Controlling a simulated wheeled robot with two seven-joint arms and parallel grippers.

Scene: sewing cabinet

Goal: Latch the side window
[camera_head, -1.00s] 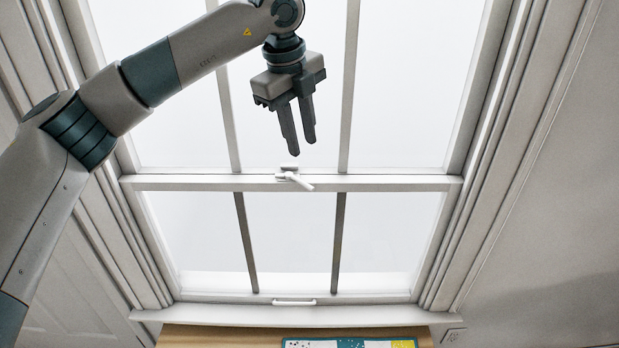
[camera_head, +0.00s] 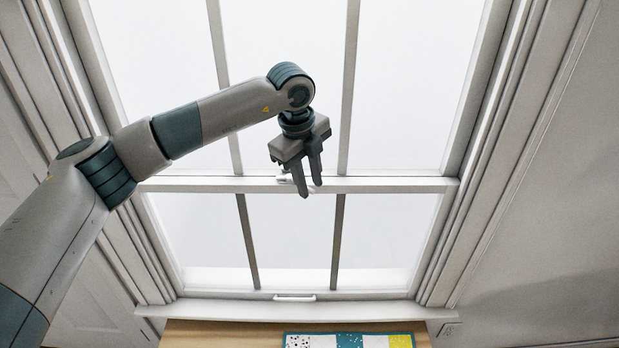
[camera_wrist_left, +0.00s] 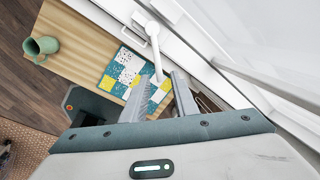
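The window's white latch (camera_head: 284,180) sits on the middle rail (camera_head: 400,185) and is mostly hidden behind my left gripper (camera_head: 311,190) in the head view. In the left wrist view the latch (camera_wrist_left: 151,29) shows as a round pivot with a lever pointing down toward my fingers. The left gripper (camera_wrist_left: 161,82) is open. Its two fingers are apart, and the lever's tip appears in line with the gap between them. I cannot tell whether a finger touches it. My right gripper is not in view.
A white pull handle (camera_head: 295,298) is on the lower sash's bottom rail. Below the sill stands a wooden tabletop (camera_wrist_left: 85,35) with a patchwork piece (camera_wrist_left: 122,75) and a green jug (camera_wrist_left: 40,47). The window glass lies close beside the gripper.

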